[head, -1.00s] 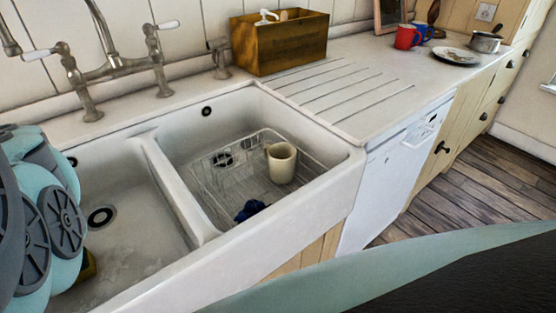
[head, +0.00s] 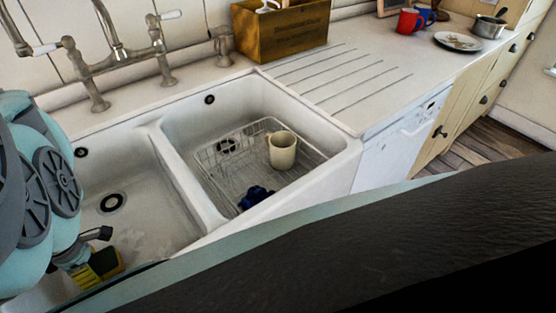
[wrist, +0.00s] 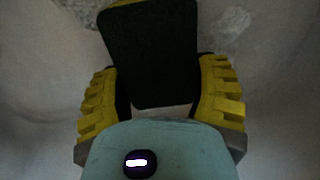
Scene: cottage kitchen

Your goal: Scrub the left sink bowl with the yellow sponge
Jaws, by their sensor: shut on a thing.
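The left sink bowl (head: 150,208) is white, with a dark drain (head: 112,202) and pale, scuffed patches on its floor. My gripper (head: 88,272) is low in the front of this bowl, partly hidden by my arm. Its yellow ribbed fingers are shut on the sponge (head: 105,261), which shows a dark green face and a yellow edge. In the wrist view the sponge (wrist: 152,55) fills the space between both fingers, with the pale bowl surface (wrist: 270,60) behind it. I cannot tell whether the sponge touches the bowl.
A divider (head: 185,178) separates the right bowl, which holds a wire rack (head: 212,165), a cream mug (head: 282,150) and a dark blue item (head: 256,196). The tap (head: 125,58) stands behind the bowls. A wooden box (head: 280,35) sits on the counter. My arm hides the sink's front.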

